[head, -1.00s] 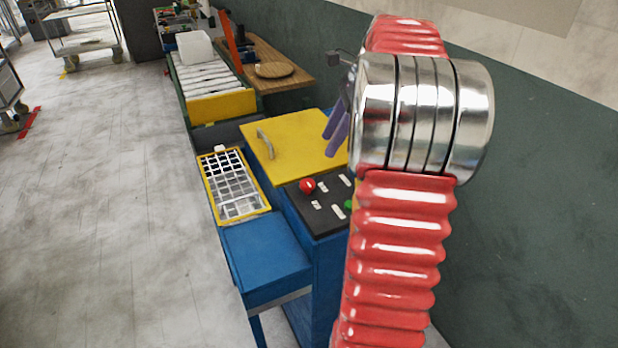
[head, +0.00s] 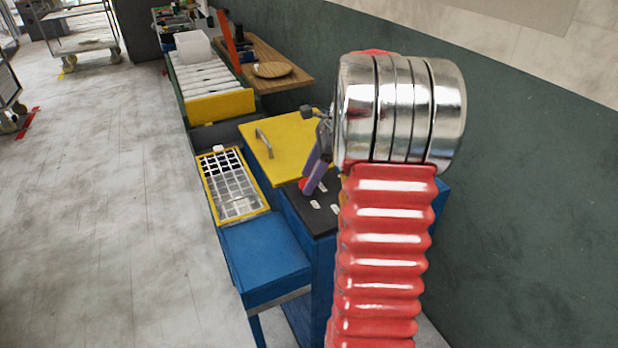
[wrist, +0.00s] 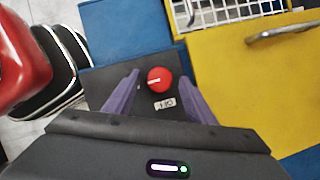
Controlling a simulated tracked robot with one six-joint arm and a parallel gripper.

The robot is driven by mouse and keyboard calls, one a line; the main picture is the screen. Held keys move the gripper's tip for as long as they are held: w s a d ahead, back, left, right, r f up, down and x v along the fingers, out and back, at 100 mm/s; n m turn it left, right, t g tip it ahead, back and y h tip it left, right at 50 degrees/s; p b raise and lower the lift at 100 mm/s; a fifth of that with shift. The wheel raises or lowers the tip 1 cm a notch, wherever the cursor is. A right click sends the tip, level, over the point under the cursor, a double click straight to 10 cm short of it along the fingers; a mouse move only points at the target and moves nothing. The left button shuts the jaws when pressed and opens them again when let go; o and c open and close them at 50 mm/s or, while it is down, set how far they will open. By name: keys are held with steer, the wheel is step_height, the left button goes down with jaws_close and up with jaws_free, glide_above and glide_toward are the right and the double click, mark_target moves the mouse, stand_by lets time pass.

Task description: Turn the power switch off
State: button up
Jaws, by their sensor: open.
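The power switch seems to be the round red knob (wrist: 160,80) on the black control panel (wrist: 95,80). It has a short white pointer mark lying nearly level in the wrist view, and a small white label below it that I cannot read surely. In the head view the knob (head: 303,185) is mostly hidden behind the purple fingers. My gripper (wrist: 160,79) is open above the panel, with one finger on each side of the knob. In the wrist view there is a gap between each finger and the knob. I cannot tell the height of the fingertips over the panel.
A yellow lid (head: 285,147) with a metal handle (head: 264,142) lies behind the panel. A wire grid tray (head: 232,190) is to the left and a blue surface (head: 262,250) is in front. A green wall (head: 530,180) stands at the right.

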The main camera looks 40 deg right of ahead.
steer(key=shift+a+f, duration=0.15)
steer(key=shift+f, duration=0.2)
steer(key=c, duration=1)
